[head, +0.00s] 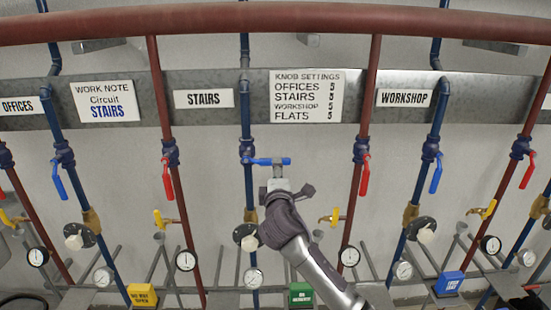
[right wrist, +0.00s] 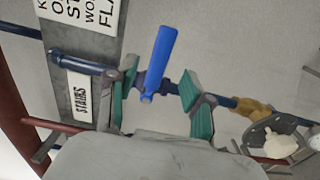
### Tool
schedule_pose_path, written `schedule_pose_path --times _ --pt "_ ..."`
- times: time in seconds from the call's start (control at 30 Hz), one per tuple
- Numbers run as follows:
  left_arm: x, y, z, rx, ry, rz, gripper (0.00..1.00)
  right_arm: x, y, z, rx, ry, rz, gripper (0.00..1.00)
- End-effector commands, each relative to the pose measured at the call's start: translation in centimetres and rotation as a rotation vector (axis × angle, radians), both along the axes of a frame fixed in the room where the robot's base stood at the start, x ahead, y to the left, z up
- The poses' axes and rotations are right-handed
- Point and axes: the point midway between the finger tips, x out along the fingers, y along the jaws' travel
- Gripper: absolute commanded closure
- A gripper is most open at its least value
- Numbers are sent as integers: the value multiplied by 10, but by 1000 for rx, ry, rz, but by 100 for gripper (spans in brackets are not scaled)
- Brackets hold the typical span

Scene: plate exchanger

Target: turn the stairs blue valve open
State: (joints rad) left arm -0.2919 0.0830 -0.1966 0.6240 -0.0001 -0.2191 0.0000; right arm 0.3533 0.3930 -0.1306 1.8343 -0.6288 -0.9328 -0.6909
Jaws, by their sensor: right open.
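The stairs blue valve has a blue lever (head: 284,161) on the blue pipe below and right of the STAIRS sign (head: 203,99). The lever lies level, across its pipe, pointing right. My right gripper (head: 278,177) is just in front of and below the lever. In the right wrist view the lever (right wrist: 160,60) stands out between the teal-padded fingers of my open right gripper (right wrist: 159,80), with a gap on both sides. Nothing is held. The gripper's body hides part of the pipe. My left gripper is not in view.
Red levers (head: 168,183) (head: 364,178) hang on the neighbouring red pipes. Other blue levers (head: 59,182) (head: 436,176) hang near OFFICES and WORKSHOP. A dark round flange with a pale knob (head: 247,237) sits below the stairs valve. A red pipe (head: 280,18) runs across the top.

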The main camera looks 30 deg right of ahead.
Motion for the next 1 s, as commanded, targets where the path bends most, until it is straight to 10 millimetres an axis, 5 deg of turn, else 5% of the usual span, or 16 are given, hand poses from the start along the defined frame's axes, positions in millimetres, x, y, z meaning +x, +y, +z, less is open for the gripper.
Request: schedule_pose_path --times 0.3,0.77,1.0 --pt "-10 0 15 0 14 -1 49 47 -29 1 1 0 0 49" --pt "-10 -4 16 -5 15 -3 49 58 -35 -1 1 0 2 49" --pt "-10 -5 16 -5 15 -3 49 57 -35 -1 1 0 2 89"
